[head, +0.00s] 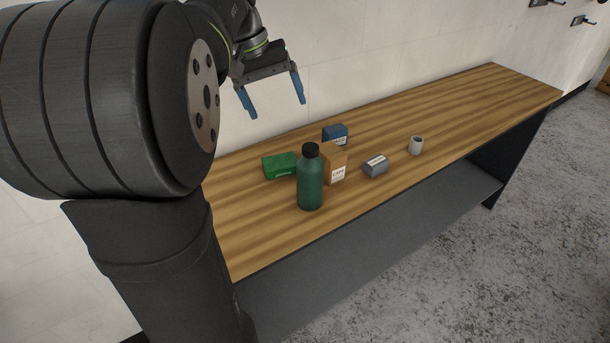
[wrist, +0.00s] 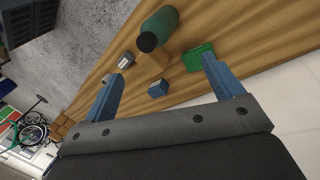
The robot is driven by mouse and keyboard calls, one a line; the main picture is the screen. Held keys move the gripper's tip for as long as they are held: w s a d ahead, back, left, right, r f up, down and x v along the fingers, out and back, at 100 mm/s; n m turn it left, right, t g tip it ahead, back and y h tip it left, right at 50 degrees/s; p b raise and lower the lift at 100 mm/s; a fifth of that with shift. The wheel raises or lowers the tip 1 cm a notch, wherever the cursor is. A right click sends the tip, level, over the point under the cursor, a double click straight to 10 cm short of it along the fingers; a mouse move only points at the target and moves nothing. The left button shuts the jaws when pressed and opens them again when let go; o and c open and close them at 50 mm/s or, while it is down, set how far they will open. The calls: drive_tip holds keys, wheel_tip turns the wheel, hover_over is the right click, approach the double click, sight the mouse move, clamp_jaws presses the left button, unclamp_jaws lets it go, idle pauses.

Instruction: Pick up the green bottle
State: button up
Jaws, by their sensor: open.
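The green bottle (head: 310,186) with a black cap stands upright near the front edge of the wooden bench. It also shows in the wrist view (wrist: 162,26), at the top middle. My gripper (head: 274,108) has blue fingers and is open and empty. It is in the air above and behind the bottle, well apart from it. In the wrist view my gripper (wrist: 166,70) has its fingers spread wide, with the bottle lying beyond their tips.
Close to the bottle are a green box (head: 279,165), a brown box (head: 335,163), a blue box (head: 335,133) and a grey box (head: 375,166). A small grey cup (head: 416,145) stands farther right. The bench (head: 480,100) is clear at its right end. A pale wall runs behind it.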

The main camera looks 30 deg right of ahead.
sight(310, 147)
drive_tip(key=s+d+r+m+t+y, duration=0.1)
drive_tip(key=s+d+m+t+y, duration=0.2)
drive_tip(key=m, duration=0.9)
drive_tip(key=shift+g+h, duration=0.7)
drive_tip(key=f, duration=0.3)
drive_tip(key=d+f, duration=0.1)
drive_tip(key=f, duration=0.3)
drive_tip(key=d+f, duration=0.1)
drive_tip(key=f, duration=0.3)
drive_tip(key=shift+s+d+f, duration=0.1)
drive_tip(key=shift+d, duration=0.05)
drive_tip(key=f, duration=0.1)
drive_tip(key=d+f, duration=0.1)
drive_tip(key=f, duration=0.2)
drive_tip(key=shift+d+f, duration=0.15)
drive_tip(key=shift+d, duration=0.25)
drive_tip(key=shift+d+f, duration=0.1)
drive_tip(key=shift+f, duration=0.4)
clamp_jaws()
